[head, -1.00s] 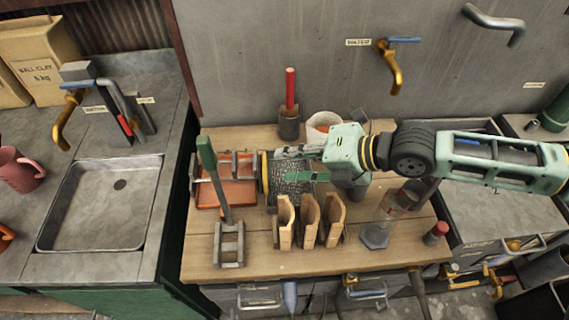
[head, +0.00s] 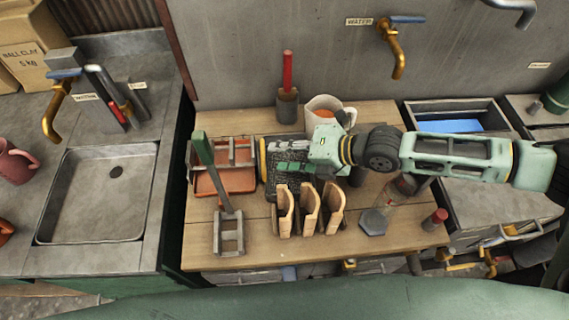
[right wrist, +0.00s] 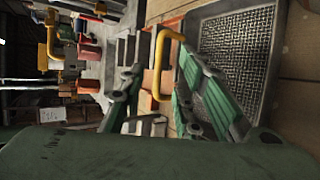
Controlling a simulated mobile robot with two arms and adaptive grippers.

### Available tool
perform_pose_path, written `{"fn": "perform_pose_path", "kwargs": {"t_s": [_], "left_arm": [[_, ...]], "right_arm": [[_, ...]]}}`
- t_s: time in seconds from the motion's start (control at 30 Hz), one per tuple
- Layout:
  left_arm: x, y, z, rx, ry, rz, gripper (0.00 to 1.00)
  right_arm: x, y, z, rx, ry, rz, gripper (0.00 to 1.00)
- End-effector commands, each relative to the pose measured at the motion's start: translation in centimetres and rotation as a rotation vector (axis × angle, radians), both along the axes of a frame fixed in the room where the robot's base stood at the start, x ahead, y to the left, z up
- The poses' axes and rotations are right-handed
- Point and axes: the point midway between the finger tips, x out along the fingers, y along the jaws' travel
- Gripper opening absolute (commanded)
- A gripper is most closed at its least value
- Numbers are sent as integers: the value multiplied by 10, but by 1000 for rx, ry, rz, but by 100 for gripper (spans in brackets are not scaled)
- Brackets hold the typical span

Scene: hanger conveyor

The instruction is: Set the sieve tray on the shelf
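The sieve tray (head: 273,182) is a dark, rectangular mesh tray with a yellow handle at its left end. It lies on the wooden worktop (head: 262,247). In the right wrist view its mesh (right wrist: 240,42) and yellow handle (right wrist: 160,62) show close up. My right gripper (head: 286,158) is over the tray and covers part of it. In the right wrist view the two fingers of this gripper (right wrist: 160,88) stand apart, with the handle showing between and beyond them; I cannot tell whether they touch it. My left gripper is not in view. I cannot make out the shelf.
An orange tray (head: 207,186) with a grey frame is left of the sieve. Wooden upright pieces (head: 308,222) stand in front, a white mug (head: 320,104) behind. A green-handled tool (head: 204,150) stands at left. A sink (head: 95,205) is further left.

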Motion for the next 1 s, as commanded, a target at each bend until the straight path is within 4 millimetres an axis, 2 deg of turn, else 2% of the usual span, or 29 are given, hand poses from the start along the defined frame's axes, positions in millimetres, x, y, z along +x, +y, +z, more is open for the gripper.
{"fn": "perform_pose_path", "kwargs": {"t_s": [0.37, 0.7, 1.0], "left_arm": [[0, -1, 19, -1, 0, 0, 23], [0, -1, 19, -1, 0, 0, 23], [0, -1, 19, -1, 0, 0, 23]], "right_arm": [[19, 39, -23, 2, 3, 0, 30], [22, 43, -29, 1, 1, 1, 30], [22, 43, -28, 0, 1, -1, 4]]}}
